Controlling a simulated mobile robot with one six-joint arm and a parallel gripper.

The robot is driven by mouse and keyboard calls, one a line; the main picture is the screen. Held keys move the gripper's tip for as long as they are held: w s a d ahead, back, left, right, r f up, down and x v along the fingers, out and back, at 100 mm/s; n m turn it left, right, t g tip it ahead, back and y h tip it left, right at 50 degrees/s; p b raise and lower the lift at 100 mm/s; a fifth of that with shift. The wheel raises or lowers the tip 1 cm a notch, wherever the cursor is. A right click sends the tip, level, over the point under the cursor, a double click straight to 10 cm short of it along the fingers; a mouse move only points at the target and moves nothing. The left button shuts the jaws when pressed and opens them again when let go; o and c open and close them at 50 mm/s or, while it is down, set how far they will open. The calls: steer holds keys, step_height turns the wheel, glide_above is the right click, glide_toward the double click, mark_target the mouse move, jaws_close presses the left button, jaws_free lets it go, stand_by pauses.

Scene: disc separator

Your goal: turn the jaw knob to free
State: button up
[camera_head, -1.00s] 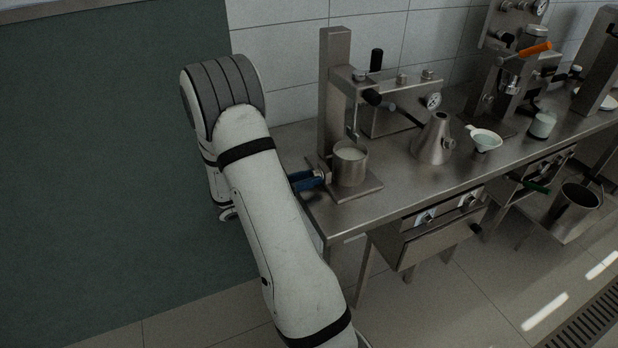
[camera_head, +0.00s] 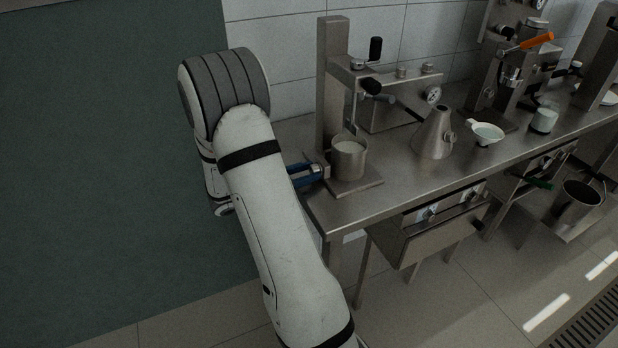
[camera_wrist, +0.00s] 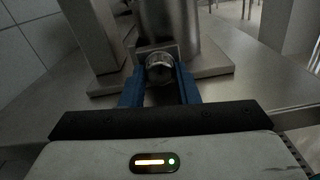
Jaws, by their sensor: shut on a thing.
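The jaw knob (camera_wrist: 159,67) is a small round ribbed metal knob on the side of the jaw at the metal cup's foot. My gripper (camera_wrist: 160,80) has two blue fingers, one on each side of the knob, shut on it. In the head view, my gripper (camera_head: 318,172) reaches in from the left at the bench's left end. There the knob is mostly hidden by the fingers. The metal cup (camera_head: 348,160) stands upright on the square base plate (camera_head: 362,187), with pale liquid inside.
A conical steel flask (camera_head: 433,135), a small funnel dish (camera_head: 486,133) and a white-filled glass (camera_head: 543,121) stand further right. The bench front (camera_head: 400,185) is bare.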

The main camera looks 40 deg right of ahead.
steer(key=shift+a+f+m+b, duration=0.1)
steer(key=shift+f+m+b, duration=0.05)
steer(key=shift+m+b, duration=1.5)
steer(key=shift+m, duration=0.35)
steer(key=o, duration=0.8)
steer(key=shift+s, duration=0.1)
steer(key=shift+c, duration=0.2)
steer(key=shift+o, duration=1.1)
steer(key=v, duration=0.7)
steer(key=shift+a, duration=0.4)
steer(key=shift+r, duration=0.2)
